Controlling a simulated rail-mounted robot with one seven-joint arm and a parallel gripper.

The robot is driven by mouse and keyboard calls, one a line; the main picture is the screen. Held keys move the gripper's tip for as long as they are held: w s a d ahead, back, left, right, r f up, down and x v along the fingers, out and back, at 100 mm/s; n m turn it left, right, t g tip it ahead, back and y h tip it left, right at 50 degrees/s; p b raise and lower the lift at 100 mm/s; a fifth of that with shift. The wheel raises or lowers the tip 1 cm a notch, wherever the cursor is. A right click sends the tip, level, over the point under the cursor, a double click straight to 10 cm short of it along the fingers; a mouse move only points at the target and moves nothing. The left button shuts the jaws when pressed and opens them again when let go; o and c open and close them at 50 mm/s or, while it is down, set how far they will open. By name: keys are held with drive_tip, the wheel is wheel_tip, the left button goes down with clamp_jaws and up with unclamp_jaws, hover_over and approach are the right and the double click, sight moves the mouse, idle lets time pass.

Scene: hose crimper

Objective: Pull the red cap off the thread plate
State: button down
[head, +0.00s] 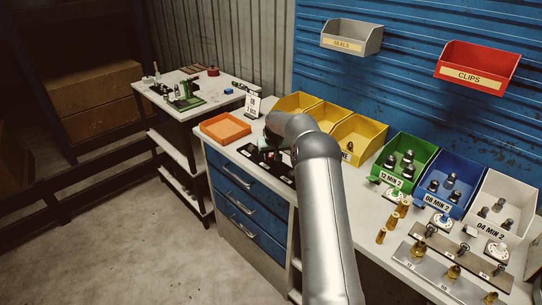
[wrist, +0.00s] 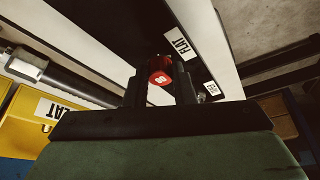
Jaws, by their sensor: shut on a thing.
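The red cap (wrist: 160,78), with a white mark on its face, shows between the two fingers of my gripper (wrist: 162,84) in the wrist view. My gripper is shut on the cap. A dark plate with a white FLAT label (wrist: 192,68) runs behind the fingers; it looks like the thread plate. I cannot tell whether the cap is still seated on it or clear of it.
An orange tray (head: 225,128) lies left of my arm. Yellow bins (head: 362,137) stand behind it. Green (head: 411,150), blue (head: 448,181) and white (head: 507,204) bins with fittings stand to the right. In the wrist view a dark rod with a metal hex end (wrist: 27,65) is at upper left.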

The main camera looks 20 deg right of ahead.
sight(271, 158)
drive_tip(key=shift+r, duration=0.85)
idle(0.3)
wheel_tip(271, 158, up, 8)
drive_tip(key=p, duration=0.4)
drive_tip(key=shift+f, duration=0.25)
idle(0.4)
